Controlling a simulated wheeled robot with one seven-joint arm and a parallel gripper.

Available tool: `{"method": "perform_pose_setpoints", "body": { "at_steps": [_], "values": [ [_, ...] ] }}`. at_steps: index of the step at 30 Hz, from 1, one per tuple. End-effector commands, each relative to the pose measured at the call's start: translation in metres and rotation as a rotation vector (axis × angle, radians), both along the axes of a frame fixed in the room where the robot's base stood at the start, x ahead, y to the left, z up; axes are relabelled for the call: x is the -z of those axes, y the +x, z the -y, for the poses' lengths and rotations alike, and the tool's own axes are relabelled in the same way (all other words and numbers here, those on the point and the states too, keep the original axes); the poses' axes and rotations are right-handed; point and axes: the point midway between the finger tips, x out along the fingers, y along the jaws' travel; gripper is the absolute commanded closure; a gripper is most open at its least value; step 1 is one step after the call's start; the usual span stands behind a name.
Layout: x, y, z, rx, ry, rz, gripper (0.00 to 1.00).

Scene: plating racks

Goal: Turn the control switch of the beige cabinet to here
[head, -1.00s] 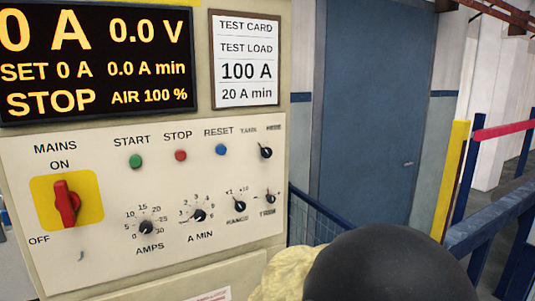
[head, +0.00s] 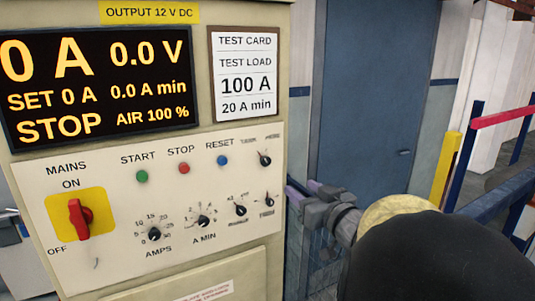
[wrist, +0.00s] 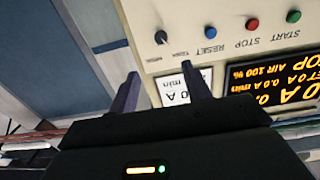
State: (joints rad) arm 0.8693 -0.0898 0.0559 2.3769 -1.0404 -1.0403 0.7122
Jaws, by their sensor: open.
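The beige cabinet (head: 150,278) fills the left of the head view. Its control switch (head: 264,158) is a small black knob at the upper right of the white panel, under two small labels, TANK at left and one that looks like HERE at right. Its pointer seems to lean up-left towards TANK, but it is small. The switch also shows in the wrist view (wrist: 161,38), upside down, beyond the fingertips. My gripper (head: 300,195) is open and empty, right of the panel edge and apart from the switch. Its two fingers show in the wrist view (wrist: 160,74).
Other controls surround it: a blue RESET button (head: 222,160) to the left, a range knob (head: 240,210) below, and a red mains switch (head: 79,218) at far left. A test card (head: 245,75) sits above. A blue railing (head: 485,213) stands at right.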

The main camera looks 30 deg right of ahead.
Motion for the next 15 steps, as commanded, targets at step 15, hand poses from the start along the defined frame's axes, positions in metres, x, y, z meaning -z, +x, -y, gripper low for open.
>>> {"method": "perform_pose_setpoints", "body": {
  "at_steps": [15],
  "values": [
    [-0.0033,0.0079,-0.0008,-0.011,-0.001,0.007,0.51]
  ]
}}
